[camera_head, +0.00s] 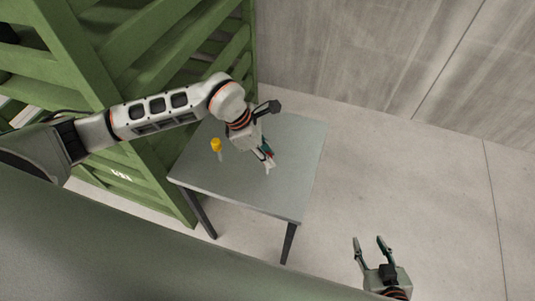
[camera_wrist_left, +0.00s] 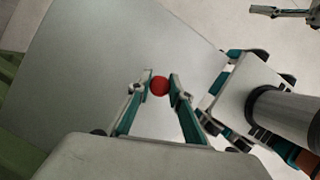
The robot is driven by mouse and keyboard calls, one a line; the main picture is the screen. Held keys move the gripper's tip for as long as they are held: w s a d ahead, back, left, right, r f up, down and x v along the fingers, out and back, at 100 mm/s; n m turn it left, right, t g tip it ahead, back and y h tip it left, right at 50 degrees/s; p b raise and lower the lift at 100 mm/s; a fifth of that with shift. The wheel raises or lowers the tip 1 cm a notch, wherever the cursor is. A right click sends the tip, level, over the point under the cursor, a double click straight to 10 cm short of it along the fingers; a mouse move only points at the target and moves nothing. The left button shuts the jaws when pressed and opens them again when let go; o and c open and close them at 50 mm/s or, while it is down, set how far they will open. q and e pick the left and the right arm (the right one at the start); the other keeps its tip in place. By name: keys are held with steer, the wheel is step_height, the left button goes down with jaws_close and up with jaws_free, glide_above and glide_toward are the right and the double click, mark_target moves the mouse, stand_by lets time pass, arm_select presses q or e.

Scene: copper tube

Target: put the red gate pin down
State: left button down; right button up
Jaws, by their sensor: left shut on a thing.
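The red gate pin (camera_wrist_left: 160,86) shows as a round red head between the fingertips of my left gripper (camera_wrist_left: 159,88) in the left wrist view. That gripper (camera_head: 268,164) is shut on the pin, over the middle of the small grey table (camera_head: 240,188). In the head view the pin is mostly hidden by the fingers. I cannot tell whether its lower end touches the tabletop. My right gripper (camera_head: 370,246) is open and empty, off to the lower right, away from the table.
A yellow-headed pin (camera_head: 216,145) stands on the table, left of my left gripper. A green slatted structure (camera_head: 75,75) rises beside the table on the left. The tabletop's front and right parts are clear. Bare floor lies to the right.

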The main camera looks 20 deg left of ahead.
arm_select(q)
steer(key=shift+f, duration=0.15)
steer(key=c, duration=1.8)
jaws_free()
steer(key=shift+c, duration=0.2)
steer(key=shift+r, duration=0.3)
steer(key=v, duration=1.1)
steer(key=shift+a+r+b, duration=0.2)
steer(key=shift+r+b, duration=0.15)
steer(key=shift+b, duration=0.1)
steer(key=shift+s, duration=0.1)
